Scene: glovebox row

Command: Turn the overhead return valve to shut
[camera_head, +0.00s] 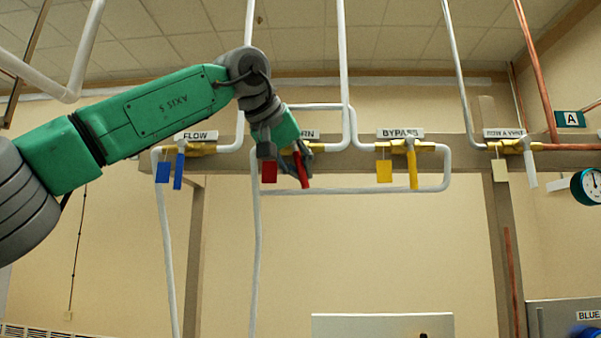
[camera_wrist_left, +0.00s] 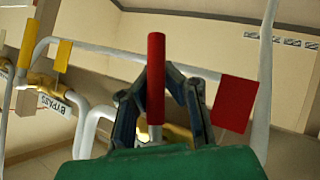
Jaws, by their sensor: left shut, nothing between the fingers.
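The return valve has a red lever handle (camera_head: 303,170) that hangs down with a slight tilt, and a red tag (camera_head: 269,172) beside it. Its label (camera_head: 309,135) is partly covered by my left arm, with only the last letters showing. My left gripper (camera_head: 290,165) is at this valve, shut with nothing held. In the left wrist view the red handle (camera_wrist_left: 156,75) stands in front of the dark fingers (camera_wrist_left: 165,80), which close around its line. Whether they touch it I cannot tell. The red tag (camera_wrist_left: 234,103) is to the right there. My right gripper is out of view.
The flow valve's blue handle (camera_head: 179,170) is to the left; the bypass valve's yellow handle (camera_head: 412,168) is to the right. A white-handled valve (camera_head: 530,168) sits farther right, near a gauge (camera_head: 588,186). White pipes (camera_head: 256,240) run around the valves.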

